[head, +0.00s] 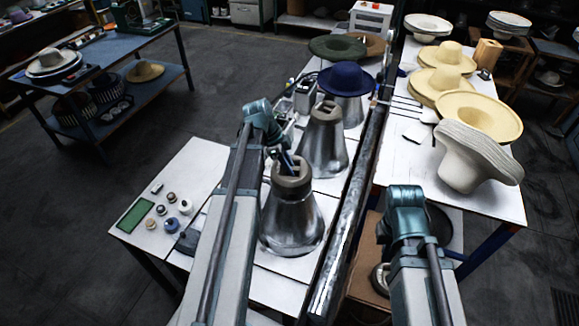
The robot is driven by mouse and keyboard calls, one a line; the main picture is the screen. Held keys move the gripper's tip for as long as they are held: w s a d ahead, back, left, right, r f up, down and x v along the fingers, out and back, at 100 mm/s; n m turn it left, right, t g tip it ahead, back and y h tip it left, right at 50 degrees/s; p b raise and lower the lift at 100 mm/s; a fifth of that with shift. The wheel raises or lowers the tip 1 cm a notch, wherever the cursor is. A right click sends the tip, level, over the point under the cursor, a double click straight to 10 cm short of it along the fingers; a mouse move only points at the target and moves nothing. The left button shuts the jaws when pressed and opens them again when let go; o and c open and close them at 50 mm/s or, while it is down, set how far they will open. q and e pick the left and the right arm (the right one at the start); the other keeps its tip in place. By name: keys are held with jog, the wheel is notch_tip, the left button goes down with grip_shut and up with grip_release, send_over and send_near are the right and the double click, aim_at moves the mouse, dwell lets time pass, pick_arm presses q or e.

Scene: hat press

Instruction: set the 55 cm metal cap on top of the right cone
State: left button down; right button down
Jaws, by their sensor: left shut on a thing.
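The near metal cone (291,222) stands on the white bench, wide end down. A brownish-grey cap (292,182) is at its top, looking level; I cannot read a size on it or tell whether it rests fully on the cone. My left gripper (287,163) is shut on this cap at its upper rim, with the fingers partly hidden by my arm. A second metal cone (324,150) stands behind, with a similar brownish top piece (326,111). My right arm comes in at the lower right; its gripper is hidden behind its wrist.
A third cone (350,109) carries a blue hat (345,78). A dark rail (349,215) runs along the cones' right side. Straw hats (478,115) and a pale felt hat (465,160) crowd the right table. Small pots and a green pad (136,215) lie left.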

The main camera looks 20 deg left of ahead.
pick_arm(q)
jog(key=shift+f+b, duration=1.9)
jog(key=shift+f, duration=0.25)
jog(key=shift+f, duration=0.1)
jog(key=c, duration=0.7)
grip_release()
jog(key=shift+d+r+p+v, duration=0.1)
jog(key=shift+d+p+v, duration=0.1)
jog(key=shift+p+v, duration=1.05)
jog(key=shift+d+r+p+v, duration=0.1)
jog(key=shift+d+p+v, duration=0.1)
jog(key=shift+p+v, duration=0.95)
jog(key=shift+d+r+p+v, duration=0.1)
jog(key=shift+d+p+v, duration=0.1)
jog(key=shift+p+v, duration=1.05)
jog(key=shift+w, duration=0.1)
jog(key=shift+f, duration=0.1)
